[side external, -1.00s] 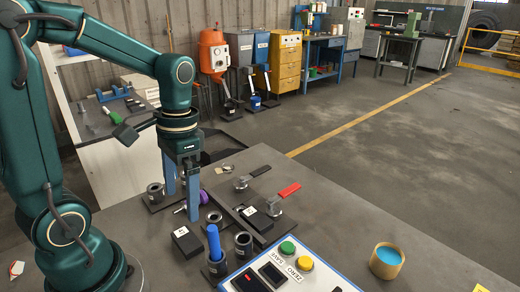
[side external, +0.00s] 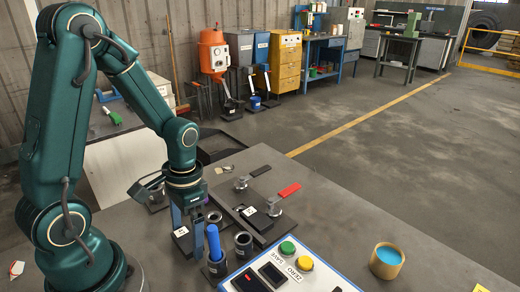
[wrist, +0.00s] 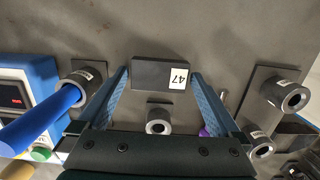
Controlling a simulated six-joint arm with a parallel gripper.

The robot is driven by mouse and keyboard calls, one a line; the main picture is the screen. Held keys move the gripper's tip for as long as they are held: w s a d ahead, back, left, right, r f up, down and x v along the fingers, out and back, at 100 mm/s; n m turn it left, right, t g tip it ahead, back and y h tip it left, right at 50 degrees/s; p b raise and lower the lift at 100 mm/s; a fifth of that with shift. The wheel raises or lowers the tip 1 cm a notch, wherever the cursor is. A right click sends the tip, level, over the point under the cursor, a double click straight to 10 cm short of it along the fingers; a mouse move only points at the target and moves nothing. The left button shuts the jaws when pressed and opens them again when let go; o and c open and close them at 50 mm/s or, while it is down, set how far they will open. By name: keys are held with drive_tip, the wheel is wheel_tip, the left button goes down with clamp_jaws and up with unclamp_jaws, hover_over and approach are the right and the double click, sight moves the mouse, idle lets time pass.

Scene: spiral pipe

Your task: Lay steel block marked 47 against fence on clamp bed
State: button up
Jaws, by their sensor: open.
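The dark steel block marked 47 (wrist: 150,75) lies flat on the table, its white label facing up. In the wrist view it sits between the two blue fingers of my gripper (wrist: 160,74), which are open with gaps on both sides. In the side view my gripper (side external: 188,232) points down over the block (side external: 181,243), partly hiding it. The clamp bed (side external: 262,236) is a dark plate to the right, with toggle clamps that have a black handle (side external: 260,171) and a red handle (side external: 289,190). Another dark labelled block (side external: 257,219) lies on it. I cannot make out the fence clearly.
A blue rod stands in a dark socket (side external: 216,267), with a dark ring-shaped socket (side external: 243,245) beside it. A control panel (side external: 290,270) with green and yellow buttons is at the front. A tan cup with blue contents (side external: 386,262) stands right. The table's right part is mostly clear.

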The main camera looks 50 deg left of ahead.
clamp_jaws()
drive_tip(key=shift+r, duration=0.15)
